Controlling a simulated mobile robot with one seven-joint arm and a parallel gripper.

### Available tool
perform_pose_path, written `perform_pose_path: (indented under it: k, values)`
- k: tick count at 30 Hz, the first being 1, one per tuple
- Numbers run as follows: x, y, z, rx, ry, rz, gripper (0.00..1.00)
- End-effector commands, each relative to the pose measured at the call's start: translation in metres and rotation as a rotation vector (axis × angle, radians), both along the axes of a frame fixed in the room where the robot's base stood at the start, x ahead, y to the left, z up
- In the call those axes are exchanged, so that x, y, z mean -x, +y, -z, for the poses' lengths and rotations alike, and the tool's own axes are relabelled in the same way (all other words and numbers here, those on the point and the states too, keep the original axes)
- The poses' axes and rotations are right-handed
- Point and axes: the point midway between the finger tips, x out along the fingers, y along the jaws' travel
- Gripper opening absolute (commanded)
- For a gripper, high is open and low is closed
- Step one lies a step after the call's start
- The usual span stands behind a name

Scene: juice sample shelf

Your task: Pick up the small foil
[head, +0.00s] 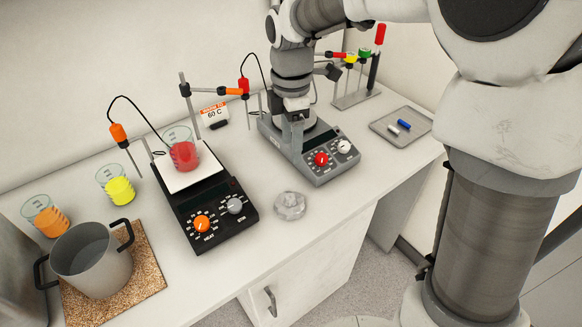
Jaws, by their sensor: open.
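The small foil (290,205) looks like a crumpled, silvery, roughly round piece. It lies on the white bench near the front edge, between the two hotplates. My gripper (294,140) points down over the right hotplate, behind the foil and apart from it. Its jaws are open, and I see nothing between them. The fingertips are small and dark against the hotplate, so their exact height is hard to tell.
The left hotplate (225,213) carries a beaker of red liquid (183,154). The right hotplate (318,161) stands behind the foil. A pot (92,262) sits on a cork mat (146,279). A grey tray (418,133) is at right. Bench around the foil is clear.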

Motion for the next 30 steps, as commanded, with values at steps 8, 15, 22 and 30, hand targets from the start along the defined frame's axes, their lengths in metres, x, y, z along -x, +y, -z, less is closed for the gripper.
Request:
perform_pose_path:
  k: [8, 15, 22, 30]
  values:
    - [0.002, 0.0, 0.061, 0.002, 0.006, 0.001, 0.66]
    - [0.001, 0.0, 0.103, 0.002, 0.003, 0.002, 0.66]
    - [0.001, 0.0, 0.118, 0.002, 0.002, 0.003, 0.66]
    - [0.001, 0.003, 0.157, 0.002, 0.004, 0.003, 0.66]
